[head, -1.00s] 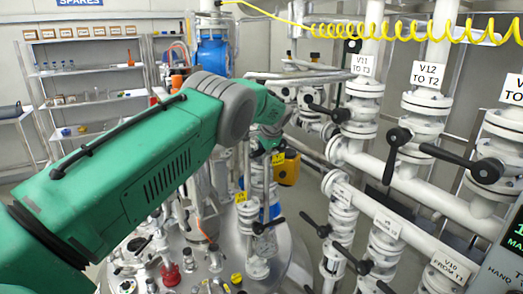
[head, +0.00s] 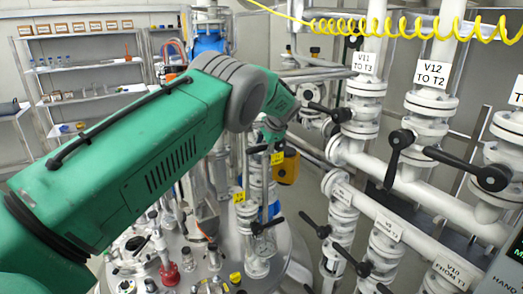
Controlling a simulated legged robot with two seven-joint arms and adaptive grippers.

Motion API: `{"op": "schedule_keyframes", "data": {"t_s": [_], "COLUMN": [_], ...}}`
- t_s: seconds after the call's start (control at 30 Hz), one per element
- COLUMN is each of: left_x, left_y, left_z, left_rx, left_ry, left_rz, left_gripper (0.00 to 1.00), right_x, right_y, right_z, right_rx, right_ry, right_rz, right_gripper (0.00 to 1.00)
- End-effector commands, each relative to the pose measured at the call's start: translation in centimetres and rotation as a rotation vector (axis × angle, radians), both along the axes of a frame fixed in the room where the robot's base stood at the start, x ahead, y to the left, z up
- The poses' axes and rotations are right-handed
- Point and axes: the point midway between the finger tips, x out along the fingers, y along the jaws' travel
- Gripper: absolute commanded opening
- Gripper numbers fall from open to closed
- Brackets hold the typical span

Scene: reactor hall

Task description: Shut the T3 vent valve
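My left green arm reaches across the view from the left. Its gripper (head: 272,138) is small, dark and partly hidden beyond the wrist, above the tank-top pipes; I cannot tell whether its fingers are open or shut. Below it stands a white flanged valve (head: 256,238) with a black lever (head: 264,225). Yellow tags (head: 239,197) and (head: 277,158) hang on the pipes nearby, too small to read. No label reading T3 vent is legible, so I cannot tell which valve it is. My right gripper is not in view.
The round metal tank top (head: 210,262) carries several fittings, one red (head: 169,273). A yellow coiled hose (head: 410,30) hangs above. Shelves (head: 95,98) stand at the back left.

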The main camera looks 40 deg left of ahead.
Motion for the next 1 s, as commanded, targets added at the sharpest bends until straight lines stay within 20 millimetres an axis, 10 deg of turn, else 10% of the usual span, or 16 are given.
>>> {"op": "schedule_keyframes", "data": {"t_s": [0.33, 1.0], "left_x": [-0.4, -2.3], "left_y": [-0.1, -6.0], "left_z": [0.1, 9.1], "left_rx": [-0.005, -0.003], "left_ry": [0.008, 0.009], "left_rz": [0.004, 0.003], "left_gripper": [0.40, 0.40], "right_x": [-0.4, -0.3], "right_y": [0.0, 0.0], "right_z": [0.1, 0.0], "right_rx": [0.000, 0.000], "right_ry": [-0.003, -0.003], "right_rz": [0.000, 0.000], "right_gripper": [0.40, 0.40]}}
